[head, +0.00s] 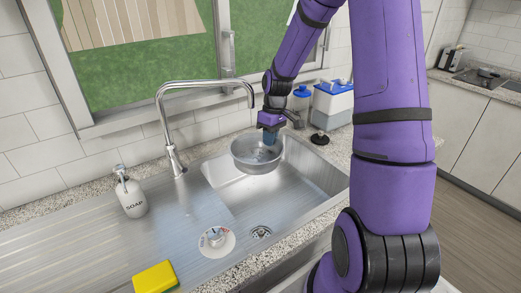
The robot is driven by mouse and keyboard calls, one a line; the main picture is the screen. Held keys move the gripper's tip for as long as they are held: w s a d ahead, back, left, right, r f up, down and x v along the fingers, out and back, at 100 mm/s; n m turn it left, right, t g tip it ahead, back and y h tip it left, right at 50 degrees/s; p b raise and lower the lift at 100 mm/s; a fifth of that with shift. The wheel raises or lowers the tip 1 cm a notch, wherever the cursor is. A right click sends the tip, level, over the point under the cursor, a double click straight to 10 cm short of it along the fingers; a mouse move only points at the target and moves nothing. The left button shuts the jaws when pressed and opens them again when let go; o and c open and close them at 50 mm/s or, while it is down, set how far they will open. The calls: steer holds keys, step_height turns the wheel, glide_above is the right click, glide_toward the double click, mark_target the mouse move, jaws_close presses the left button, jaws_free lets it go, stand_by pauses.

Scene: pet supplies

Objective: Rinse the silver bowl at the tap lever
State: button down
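The silver bowl (252,161) is over the far part of the sink basin (312,182), open side up. My gripper (269,137) comes down from behind at the bowl's far right rim and appears shut on it; the fingertips are small and partly hidden. The curved chrome tap (172,160) stands behind the sink, left of the bowl. I see no water stream. I cannot clearly make out the tap lever.
A round white plug-like disc (216,242) lies by the drain (260,233). A blue-lidded bottle (301,97), a blue-lidded container (333,103) and a black-based item (320,139) stand at the back right.

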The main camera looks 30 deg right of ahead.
mark_target(265, 157)
steer(key=shift+s+a, duration=1.25)
steer(key=shift+a, duration=0.25)
stand_by(0.4)
steer(key=shift+s+a+r, duration=0.8)
steer(key=shift+a+r, duration=0.2)
steer(key=shift+s+a+r, duration=0.8)
steer(key=shift+a+r, duration=0.15)
steer(key=shift+r, duration=0.05)
steer(key=shift+d, duration=0.1)
